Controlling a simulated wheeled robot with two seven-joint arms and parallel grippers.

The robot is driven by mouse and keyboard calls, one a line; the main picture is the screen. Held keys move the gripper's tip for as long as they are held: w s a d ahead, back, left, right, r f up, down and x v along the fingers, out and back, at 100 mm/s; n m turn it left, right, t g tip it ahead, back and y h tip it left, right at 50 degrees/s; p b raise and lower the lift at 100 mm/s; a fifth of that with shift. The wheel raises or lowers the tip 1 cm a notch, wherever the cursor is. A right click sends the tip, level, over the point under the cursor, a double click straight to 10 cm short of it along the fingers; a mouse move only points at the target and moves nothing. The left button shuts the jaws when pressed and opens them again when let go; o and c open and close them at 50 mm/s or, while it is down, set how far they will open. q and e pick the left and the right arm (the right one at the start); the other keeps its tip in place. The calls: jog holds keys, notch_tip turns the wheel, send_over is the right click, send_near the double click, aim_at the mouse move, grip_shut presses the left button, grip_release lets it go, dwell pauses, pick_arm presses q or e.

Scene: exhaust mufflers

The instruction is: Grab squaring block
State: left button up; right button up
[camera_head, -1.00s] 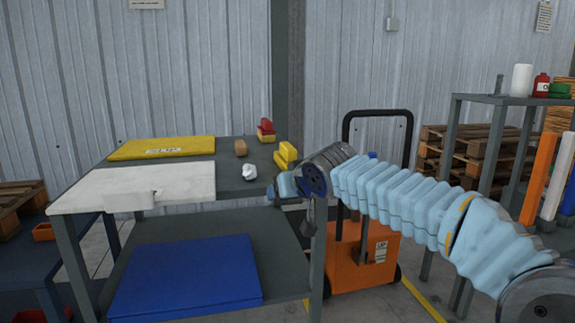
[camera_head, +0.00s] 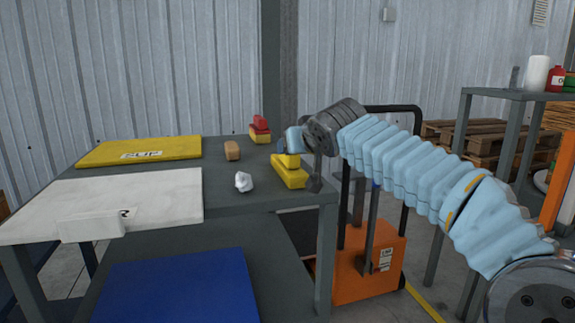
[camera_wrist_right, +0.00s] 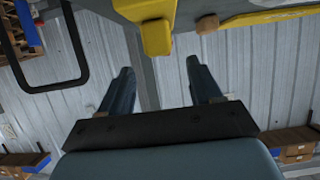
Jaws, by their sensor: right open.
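A yellow stepped block (camera_head: 290,178), likely the squaring block, stands near the right edge of the grey table. My right gripper (camera_head: 289,147) is over its top edge in the head view and partly hides what lies behind. In the right wrist view the gripper (camera_wrist_right: 160,64) is open and empty, with its two fingers spread apart. The yellow block (camera_wrist_right: 156,38) shows just beyond the fingertips, lined up with the gap between them. I cannot tell whether a finger touches it. My left gripper is out of view.
The grey table (camera_head: 240,195) also holds a tan block (camera_head: 232,150), a red block (camera_head: 260,125), crumpled white material (camera_head: 243,181), a yellow mat (camera_head: 140,151) and a white board (camera_head: 140,195). An orange cart (camera_head: 350,270) stands to the right of the table.

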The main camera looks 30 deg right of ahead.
jog(key=x, duration=0.7)
jog(key=shift+w+f, duration=0.3)
grip_shut()
